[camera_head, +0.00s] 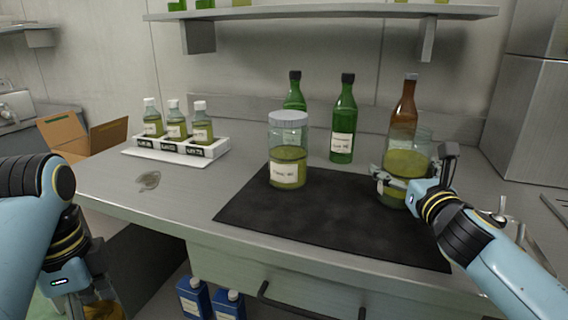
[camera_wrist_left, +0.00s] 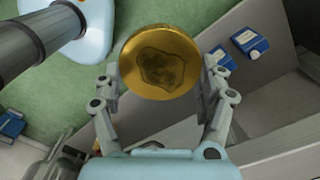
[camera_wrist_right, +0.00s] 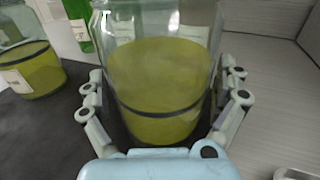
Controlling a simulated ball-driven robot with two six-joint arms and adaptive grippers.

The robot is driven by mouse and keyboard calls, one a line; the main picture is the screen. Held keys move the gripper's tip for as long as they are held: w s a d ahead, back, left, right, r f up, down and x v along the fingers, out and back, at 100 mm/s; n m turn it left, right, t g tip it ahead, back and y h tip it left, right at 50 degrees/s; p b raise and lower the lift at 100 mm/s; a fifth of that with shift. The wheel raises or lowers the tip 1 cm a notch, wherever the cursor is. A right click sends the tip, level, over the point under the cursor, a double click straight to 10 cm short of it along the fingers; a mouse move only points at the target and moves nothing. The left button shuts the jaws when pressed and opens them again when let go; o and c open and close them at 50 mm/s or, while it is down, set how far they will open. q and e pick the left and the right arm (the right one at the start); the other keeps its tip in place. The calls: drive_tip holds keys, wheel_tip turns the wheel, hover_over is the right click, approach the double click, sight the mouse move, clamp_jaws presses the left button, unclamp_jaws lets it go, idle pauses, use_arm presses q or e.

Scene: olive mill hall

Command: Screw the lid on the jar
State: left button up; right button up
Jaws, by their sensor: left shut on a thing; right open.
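A round gold lid (camera_wrist_left: 160,62) with a dark patch on its face is held between the fingers of my left gripper (camera_wrist_left: 163,75). In the head view the lid (camera_head: 105,311) shows partly at the lower left, below the counter top. An open glass jar (camera_head: 407,165) of yellow-green liquid stands upright at the right of the dark mat. My right gripper (camera_head: 413,172) is open, with its fingers on either side of this jar. The right wrist view shows the jar (camera_wrist_right: 160,85) between them; I cannot tell whether they touch it.
A second jar (camera_head: 287,165) with a grey lid stands on the dark mat (camera_head: 320,215). Green bottles (camera_head: 342,130) and a brown bottle (camera_head: 405,105) stand behind. A white rack (camera_head: 180,148) holds small bottles at the left. The mat's front is clear.

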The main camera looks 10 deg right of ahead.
idle(0.3)
drive_tip(key=c, duration=1.6)
drive_tip(key=shift+o, duration=0.2)
drive_tip(key=shift+w+r, duration=0.1)
drive_tip(key=shift+r, duration=0.05)
